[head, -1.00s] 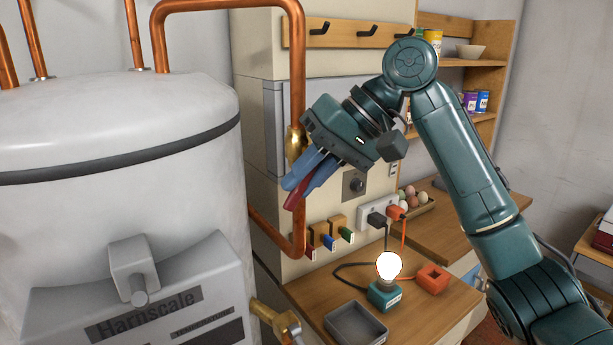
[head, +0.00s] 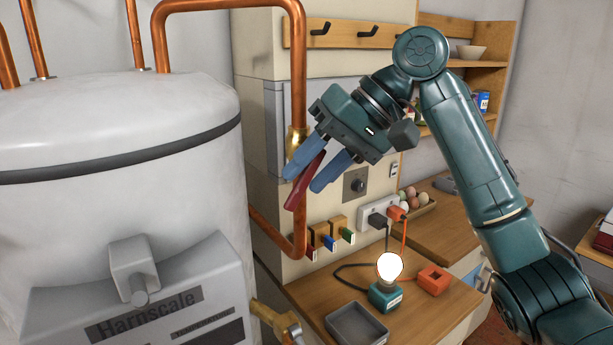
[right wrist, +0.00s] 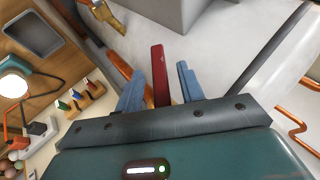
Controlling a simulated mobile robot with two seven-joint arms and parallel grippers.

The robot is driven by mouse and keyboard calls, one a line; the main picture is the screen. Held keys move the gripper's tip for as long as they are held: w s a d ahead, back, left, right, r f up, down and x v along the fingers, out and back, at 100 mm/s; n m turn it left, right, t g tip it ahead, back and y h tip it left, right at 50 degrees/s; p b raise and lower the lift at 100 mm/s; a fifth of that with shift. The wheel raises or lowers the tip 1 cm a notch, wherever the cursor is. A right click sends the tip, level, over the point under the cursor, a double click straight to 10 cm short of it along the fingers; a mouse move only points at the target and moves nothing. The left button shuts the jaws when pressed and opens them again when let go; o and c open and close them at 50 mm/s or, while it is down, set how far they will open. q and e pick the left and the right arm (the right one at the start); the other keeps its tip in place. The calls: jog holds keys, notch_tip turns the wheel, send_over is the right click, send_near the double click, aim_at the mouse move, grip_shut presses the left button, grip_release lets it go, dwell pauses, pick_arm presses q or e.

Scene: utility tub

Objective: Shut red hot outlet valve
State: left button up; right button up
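The red valve handle (head: 303,183) slants down to the left beside the vertical copper pipe. The brass valve body (head: 297,139) sits on that pipe, partly hidden by my right gripper. My right gripper (head: 308,178) is open around the handle, one blue finger on each side. The right wrist view shows the red handle (right wrist: 160,75) between the two spread fingers (right wrist: 160,88), with a gap on both sides. My left gripper is not in view.
The white tank (head: 120,190) stands close on the left. The copper pipe (head: 299,60) rises beside the cabinet.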

pick_arm(q)
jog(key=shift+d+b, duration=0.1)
jog(key=shift+b, duration=0.2)
pick_arm(e)
jog(key=v, duration=1.1)
jog(key=shift+d+r, duration=0.25)
jog(key=shift+d, duration=0.05)
